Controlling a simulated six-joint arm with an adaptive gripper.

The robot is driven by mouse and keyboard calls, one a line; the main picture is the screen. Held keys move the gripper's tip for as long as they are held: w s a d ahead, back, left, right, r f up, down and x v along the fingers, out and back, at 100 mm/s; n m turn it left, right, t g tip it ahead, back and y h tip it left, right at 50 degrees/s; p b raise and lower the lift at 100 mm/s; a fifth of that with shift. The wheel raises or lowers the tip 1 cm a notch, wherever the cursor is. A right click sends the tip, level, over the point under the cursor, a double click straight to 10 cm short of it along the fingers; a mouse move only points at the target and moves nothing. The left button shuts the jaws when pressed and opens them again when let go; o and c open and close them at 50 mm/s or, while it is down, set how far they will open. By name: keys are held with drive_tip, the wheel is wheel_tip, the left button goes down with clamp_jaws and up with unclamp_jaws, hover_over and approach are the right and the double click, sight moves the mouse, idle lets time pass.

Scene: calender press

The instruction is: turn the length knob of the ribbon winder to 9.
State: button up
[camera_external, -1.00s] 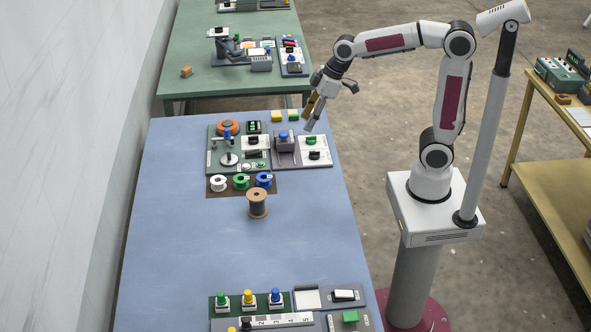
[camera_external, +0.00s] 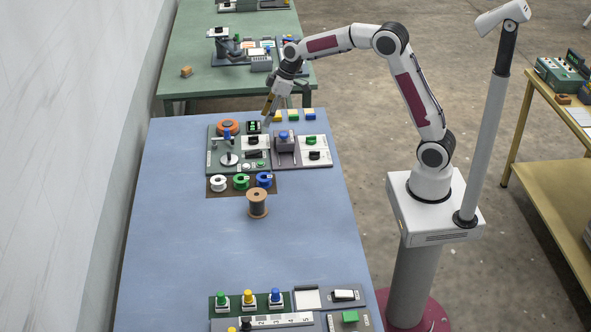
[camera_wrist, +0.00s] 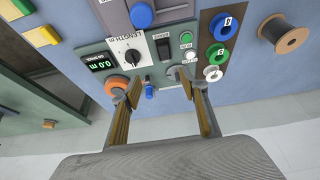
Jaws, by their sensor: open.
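The ribbon winder is a grey-green panel (camera_external: 215,160) near the far end of the blue table. Its black length knob (camera_wrist: 132,57) sits on a white dial plate under an upside-down LENGTH label in the wrist view; it also shows in the external view (camera_external: 253,141). The setting it points to is too small to read. The dark display (camera_wrist: 100,63) beside it shows 0.0 m in green. My gripper (camera_wrist: 156,79) is open and empty, its fingertips apart from the knob. In the external view my gripper (camera_external: 267,119) hangs above the winder's far edge.
Mid-table is clear.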

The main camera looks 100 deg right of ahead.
approach(253, 139)
drive_tip(key=shift+w+d, duration=0.1)
drive_tip(key=shift+d, duration=0.2)
drive_tip(key=shift+f, duration=0.1)
drive_tip(key=shift+x, duration=3.8)
drive_tip(key=c, duration=1.1)
